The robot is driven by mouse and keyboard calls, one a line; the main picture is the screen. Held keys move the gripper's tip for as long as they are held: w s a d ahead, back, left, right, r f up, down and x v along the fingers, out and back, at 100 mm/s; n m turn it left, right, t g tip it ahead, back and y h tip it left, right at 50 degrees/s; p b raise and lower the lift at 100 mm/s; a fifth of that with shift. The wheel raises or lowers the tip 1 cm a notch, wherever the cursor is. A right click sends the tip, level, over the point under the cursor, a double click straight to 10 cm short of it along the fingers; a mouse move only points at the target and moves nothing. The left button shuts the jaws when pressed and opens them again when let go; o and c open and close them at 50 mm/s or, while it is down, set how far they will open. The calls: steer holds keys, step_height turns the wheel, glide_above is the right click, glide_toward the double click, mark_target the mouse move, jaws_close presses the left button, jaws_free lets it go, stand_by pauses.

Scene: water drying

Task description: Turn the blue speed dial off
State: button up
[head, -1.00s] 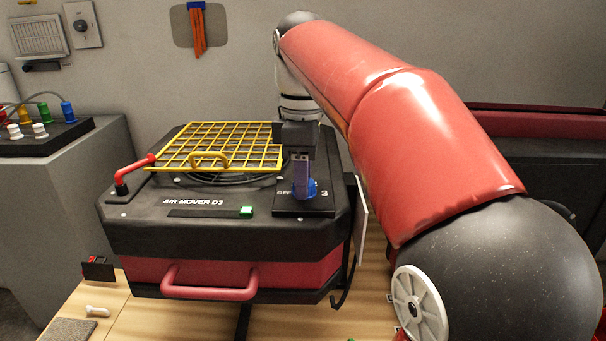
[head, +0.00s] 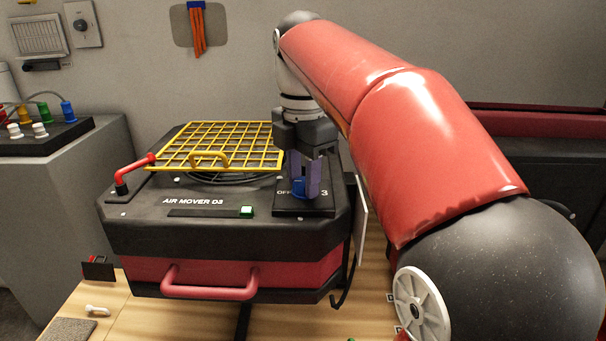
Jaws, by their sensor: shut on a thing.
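The blue speed dial (head: 298,188) sits on a black plate (head: 302,207) at the right of the top of the air mover (head: 150,205). "OFF" shows to the left of the dial and "3" to its right. My gripper (head: 304,187) points down over the plate and is shut on the blue dial. Its fingers hide much of the dial, so I cannot tell which setting it points to.
A yellow grille (head: 220,147) with a handle covers the mover's top. A red lever (head: 136,165) stands at its left, a green lit switch (head: 247,211) at the front. A grey cabinet (head: 75,190) stands left.

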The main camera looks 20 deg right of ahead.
mark_target(303, 182)
steer(key=shift+n, duration=0.3)
steer(key=o, duration=1)
steer(key=shift+c, duration=0.2)
steer(key=shift+r, duration=0.1)
step_height(303, 182, up, 8)
steer(key=shift+f, duration=0.2)
steer(key=shift+s, duration=0.1)
